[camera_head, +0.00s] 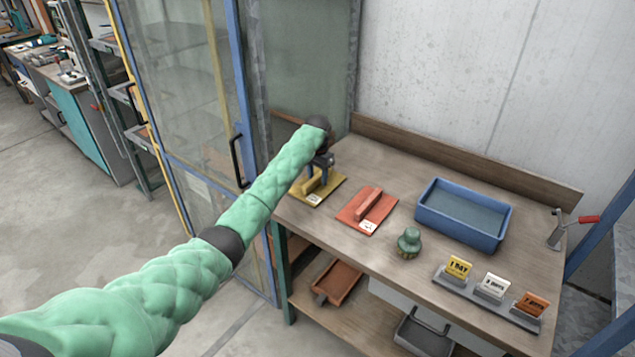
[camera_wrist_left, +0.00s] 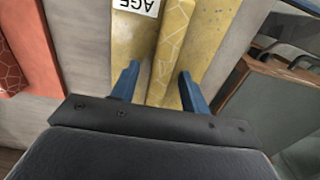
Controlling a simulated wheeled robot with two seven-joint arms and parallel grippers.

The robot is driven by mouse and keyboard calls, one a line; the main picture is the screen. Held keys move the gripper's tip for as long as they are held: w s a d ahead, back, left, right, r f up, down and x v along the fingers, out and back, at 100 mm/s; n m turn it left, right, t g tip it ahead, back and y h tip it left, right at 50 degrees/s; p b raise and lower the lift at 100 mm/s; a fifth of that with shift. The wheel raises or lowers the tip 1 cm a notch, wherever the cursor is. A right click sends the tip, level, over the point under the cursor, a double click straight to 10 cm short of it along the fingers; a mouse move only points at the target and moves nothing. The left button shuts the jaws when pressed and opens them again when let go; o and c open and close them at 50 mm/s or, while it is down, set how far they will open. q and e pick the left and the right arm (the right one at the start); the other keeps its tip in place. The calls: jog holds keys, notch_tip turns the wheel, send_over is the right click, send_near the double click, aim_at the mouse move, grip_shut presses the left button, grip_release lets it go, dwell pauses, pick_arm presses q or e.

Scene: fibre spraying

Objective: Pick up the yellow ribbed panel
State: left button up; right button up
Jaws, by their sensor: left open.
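The yellow ribbed panel (camera_head: 327,190) lies flat at the left end of the wooden workbench (camera_head: 400,254). It has a raised yellow bar along its middle and a white label on its plate. My left gripper (camera_head: 318,180) is above it, pointing down. In the left wrist view the panel (camera_wrist_left: 216,40) fills the top middle. The open blue fingers of my left gripper (camera_wrist_left: 158,85) stand one on each side of the raised bar (camera_wrist_left: 172,50). I cannot tell whether they touch it. My right gripper is in neither view.
A red panel (camera_head: 381,215) with a similar bar lies just right. Beyond are a green knobbed object (camera_head: 409,242), a blue tray (camera_head: 424,212), several small labelled signs (camera_head: 494,286) and a red-handled tool (camera_head: 584,219). A glass-doored cabinet (camera_head: 180,90) stands left of the bench.

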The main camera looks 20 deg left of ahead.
pick_arm(q)
grip_shut()
jog(key=shift+r, duration=0.1)
dwell(0.4)
